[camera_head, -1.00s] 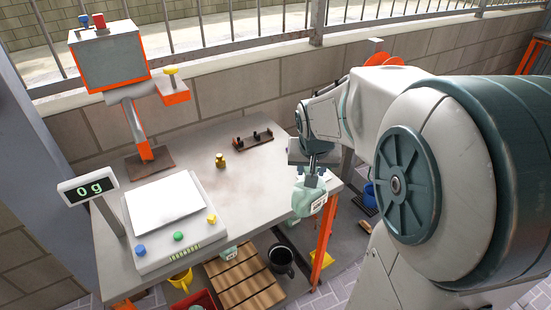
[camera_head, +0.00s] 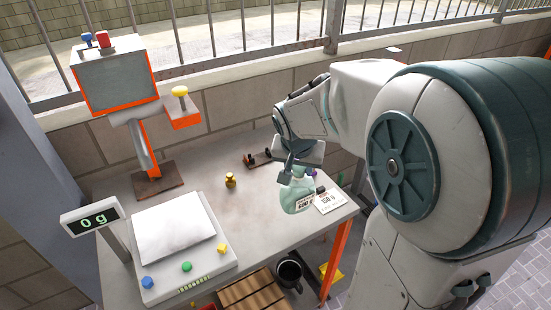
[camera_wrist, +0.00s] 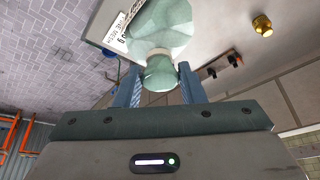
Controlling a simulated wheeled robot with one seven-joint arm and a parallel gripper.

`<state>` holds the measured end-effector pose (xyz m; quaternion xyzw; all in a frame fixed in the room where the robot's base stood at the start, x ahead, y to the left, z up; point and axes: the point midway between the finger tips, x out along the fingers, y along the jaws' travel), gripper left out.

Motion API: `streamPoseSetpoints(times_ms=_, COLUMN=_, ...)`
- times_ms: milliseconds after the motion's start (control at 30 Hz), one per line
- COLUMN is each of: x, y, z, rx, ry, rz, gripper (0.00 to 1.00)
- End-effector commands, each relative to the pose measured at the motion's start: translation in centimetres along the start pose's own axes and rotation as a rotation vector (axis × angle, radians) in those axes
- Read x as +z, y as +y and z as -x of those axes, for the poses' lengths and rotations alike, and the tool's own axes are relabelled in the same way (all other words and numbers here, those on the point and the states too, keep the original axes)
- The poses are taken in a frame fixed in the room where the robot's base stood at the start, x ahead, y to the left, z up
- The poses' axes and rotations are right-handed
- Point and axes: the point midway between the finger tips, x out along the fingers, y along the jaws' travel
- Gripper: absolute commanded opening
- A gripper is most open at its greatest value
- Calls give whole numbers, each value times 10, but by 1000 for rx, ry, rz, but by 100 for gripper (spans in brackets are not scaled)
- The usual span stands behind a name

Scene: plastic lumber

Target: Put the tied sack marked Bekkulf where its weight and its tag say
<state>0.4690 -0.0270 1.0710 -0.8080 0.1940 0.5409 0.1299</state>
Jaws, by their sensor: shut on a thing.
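My gripper (camera_head: 296,174) is shut on the neck of a pale green tied sack (camera_head: 296,192), which hangs below it over the right front part of the table. In the wrist view both fingers (camera_wrist: 159,84) stand either side of the sack's neck (camera_wrist: 160,70). A white label on the sack appears to read 600 g; I cannot read a name. A white card (camera_head: 330,201) reading 150 g shows beside the sack; I cannot tell whether it hangs from it or lies on the table. The scale (camera_head: 168,230) is empty and its display (camera_head: 93,219) reads 0 g.
A small brass weight (camera_head: 230,180) stands mid-table (camera_head: 235,215), with a dark rack (camera_head: 257,159) behind. An orange-edged screen stand (camera_head: 120,80) is at back left. A black bucket (camera_head: 289,273) and a wooden slatted top (camera_head: 252,293) are below the front edge. The table's middle is mostly clear.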

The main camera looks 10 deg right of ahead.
Motion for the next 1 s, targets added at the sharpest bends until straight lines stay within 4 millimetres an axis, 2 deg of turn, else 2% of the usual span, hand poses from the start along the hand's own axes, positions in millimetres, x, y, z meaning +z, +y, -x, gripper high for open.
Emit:
streamPoseSetpoints(times_ms=100, x=0, y=-20, z=-13, rx=-4, ry=0, rz=4, gripper=0)
streamPoseSetpoints(times_ms=300, x=-1, y=-34, z=-22, rx=-2, ry=3, rz=1, gripper=0)
streamPoseSetpoints(times_ms=367, x=0, y=-35, z=-25, rx=-2, ry=2, rz=0, gripper=0)
streamPoseSetpoints(times_ms=633, x=13, y=-35, z=-57, rx=-2, ry=2, rz=1, gripper=0)
streamPoseSetpoints(times_ms=1000, x=15, y=-35, z=-61, rx=-3, ry=4, rz=0, gripper=0)
